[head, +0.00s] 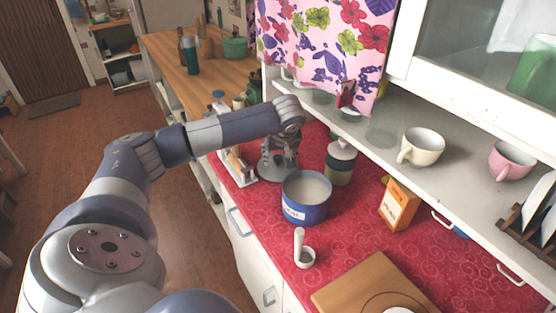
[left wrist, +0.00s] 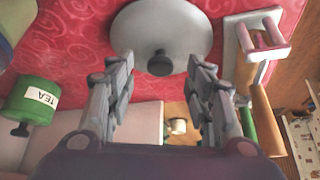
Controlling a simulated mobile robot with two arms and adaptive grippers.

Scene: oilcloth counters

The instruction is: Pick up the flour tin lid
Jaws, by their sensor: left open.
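The flour tin lid is a round grey disc (head: 272,174) lying on the red counter, behind the blue flour tin (head: 306,207). In the left wrist view the lid (left wrist: 180,22) shows at top centre with a dark knob (left wrist: 160,62) at its middle. The tin stands open with pale contents. My left gripper (head: 283,152) is over the lid, pointing down, and hides part of it in the head view. In the left wrist view its two fingers (left wrist: 160,80) are apart with the knob between and just beyond them; nothing is held. My right gripper is not in view.
A shelf (head: 375,125) overhangs the counter's right side.

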